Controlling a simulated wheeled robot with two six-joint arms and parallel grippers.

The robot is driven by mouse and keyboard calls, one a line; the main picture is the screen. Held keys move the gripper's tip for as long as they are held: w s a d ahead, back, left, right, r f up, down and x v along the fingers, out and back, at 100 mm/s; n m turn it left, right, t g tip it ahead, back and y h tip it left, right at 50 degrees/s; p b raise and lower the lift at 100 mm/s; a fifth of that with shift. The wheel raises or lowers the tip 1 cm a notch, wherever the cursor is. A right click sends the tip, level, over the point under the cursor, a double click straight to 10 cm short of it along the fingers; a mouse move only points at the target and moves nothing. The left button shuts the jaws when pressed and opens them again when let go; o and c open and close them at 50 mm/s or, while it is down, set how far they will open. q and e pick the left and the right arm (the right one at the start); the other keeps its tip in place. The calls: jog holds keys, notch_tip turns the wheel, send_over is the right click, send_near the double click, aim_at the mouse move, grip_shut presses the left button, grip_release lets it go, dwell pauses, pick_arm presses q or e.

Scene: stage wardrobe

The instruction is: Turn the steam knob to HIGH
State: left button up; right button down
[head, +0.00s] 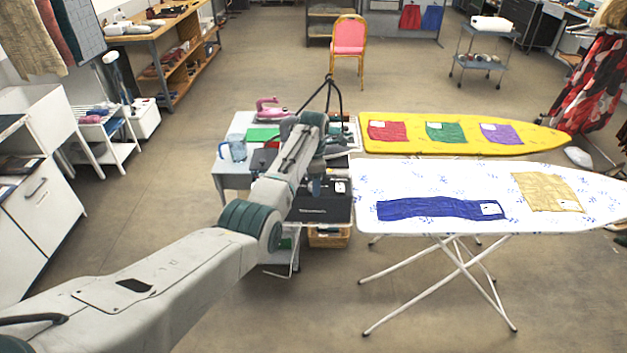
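My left arm reaches in from the lower left, over a small grey table. My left gripper (338,150) is at the arm's far end, above the table's right part. It is small and dark here, and I cannot tell if its fingers are open or shut. Below it is a black boxy unit (312,208) with a small white label on its right side. A small dark blue part shows near the unit's back, just below my wrist. I cannot make out which part is the steam knob or its setting; my arm hides some of this area. My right gripper is not in view.
The grey table (226,170) also holds a pink iron (268,108), a clear blue jug (237,149) and a green cloth (262,134). A white ironing board (450,182) and a yellow one (410,147) stand to the right. A basket (329,238) is underneath.

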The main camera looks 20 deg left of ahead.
pick_arm(q)
jog(key=c, duration=0.9)
jog(key=shift+c, duration=0.2)
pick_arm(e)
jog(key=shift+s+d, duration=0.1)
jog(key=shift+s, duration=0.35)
